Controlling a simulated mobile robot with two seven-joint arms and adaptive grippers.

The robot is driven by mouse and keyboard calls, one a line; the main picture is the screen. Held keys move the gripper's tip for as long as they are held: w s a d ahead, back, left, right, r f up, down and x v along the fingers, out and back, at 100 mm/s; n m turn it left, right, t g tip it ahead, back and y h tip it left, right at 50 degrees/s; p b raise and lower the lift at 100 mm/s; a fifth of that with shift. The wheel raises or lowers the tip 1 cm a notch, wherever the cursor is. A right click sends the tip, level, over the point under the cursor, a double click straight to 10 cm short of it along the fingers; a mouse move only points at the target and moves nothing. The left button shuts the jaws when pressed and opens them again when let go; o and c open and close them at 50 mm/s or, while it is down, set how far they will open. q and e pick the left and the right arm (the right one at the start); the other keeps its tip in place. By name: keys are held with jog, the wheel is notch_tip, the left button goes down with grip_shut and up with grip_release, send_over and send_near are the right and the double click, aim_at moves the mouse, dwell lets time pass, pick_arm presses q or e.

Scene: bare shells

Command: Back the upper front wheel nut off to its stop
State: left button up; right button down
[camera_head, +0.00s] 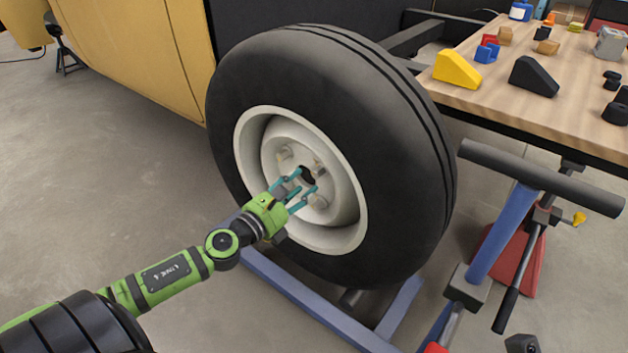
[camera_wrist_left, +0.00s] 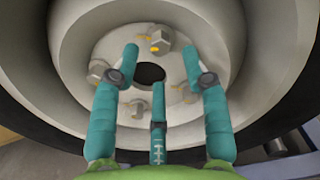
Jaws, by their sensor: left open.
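A black tyre with a cream rim (camera_head: 245,150) stands upright, its hub carrying several pale hex nuts around a dark centre hole. In the wrist view the top nut (camera_wrist_left: 160,38) has an orange mark beside it; another nut (camera_wrist_left: 97,70) is at the left. In the head view, nuts show at the upper left (camera_head: 285,153) and upper right (camera_head: 318,168) of the hub. My left gripper (camera_head: 298,186) reaches into the rim from the lower left. Its three teal fingers (camera_wrist_left: 160,75) are spread open and empty, around the hole area below the top nut. Contact cannot be judged.
A wooden workbench (camera_head: 490,100) with blocks and small parts stands at the right. A blue stand with a dark crossbar (camera_head: 540,178) is beside the wheel. Blue rails (camera_head: 300,300) run below the tyre.

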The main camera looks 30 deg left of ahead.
aim_at(314, 174)
pick_arm(q)
jog(key=shift+w+d, duration=0.15)
jog(key=shift+w, duration=2.8)
grip_shut()
